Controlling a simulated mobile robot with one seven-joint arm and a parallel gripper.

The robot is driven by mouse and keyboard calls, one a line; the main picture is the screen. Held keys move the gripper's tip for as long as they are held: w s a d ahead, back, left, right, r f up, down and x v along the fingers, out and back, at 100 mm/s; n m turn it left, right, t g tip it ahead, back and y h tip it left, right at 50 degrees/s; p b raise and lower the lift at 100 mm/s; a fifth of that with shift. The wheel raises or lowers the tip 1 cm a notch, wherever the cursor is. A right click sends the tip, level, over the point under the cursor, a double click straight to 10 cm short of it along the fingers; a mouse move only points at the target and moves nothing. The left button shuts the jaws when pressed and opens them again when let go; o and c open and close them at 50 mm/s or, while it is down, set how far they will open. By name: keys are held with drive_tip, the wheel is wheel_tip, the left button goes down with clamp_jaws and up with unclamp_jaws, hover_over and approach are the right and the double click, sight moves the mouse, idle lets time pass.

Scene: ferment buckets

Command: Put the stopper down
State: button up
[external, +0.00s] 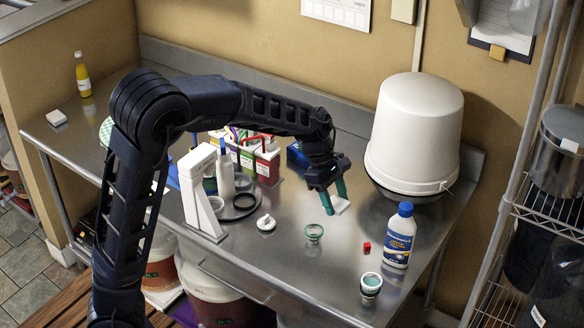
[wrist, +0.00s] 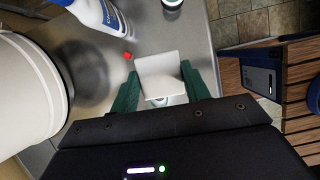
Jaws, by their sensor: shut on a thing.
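My gripper (external: 335,198) has green fingers and is shut on a white, flat-faced piece, which I take as the stopper (external: 342,207). The gripper holds it above the steel table, apart from the surface. In the wrist view the stopper (wrist: 158,66) sits between the two green fingers (wrist: 160,92), with a pale square face and a block-like part nearer the camera. A small green-rimmed jar (external: 314,232) stands on the table below and slightly left of the gripper. In the wrist view it is mostly hidden behind the stopper.
A white bucket (external: 415,130) stands upside down at the back right. A blue-and-white bottle (external: 399,240), a small red cube (external: 366,248) and a green-topped cup (external: 371,286) stand at right. A white knobbed piece (external: 266,223) and a white stand (external: 200,195) are at left.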

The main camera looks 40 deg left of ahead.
drive_tip(key=s+a, duration=0.5)
drive_tip(key=a, duration=0.8)
drive_tip(key=shift+n, duration=0.3)
drive_tip(key=f, duration=1.9)
drive_tip(key=shift+s+f, duration=0.25)
drive_tip(key=shift+f, duration=0.15)
drive_tip(key=shift+a+f, duration=0.1)
drive_tip(key=shift+f, duration=0.05)
drive_tip(key=o, duration=1)
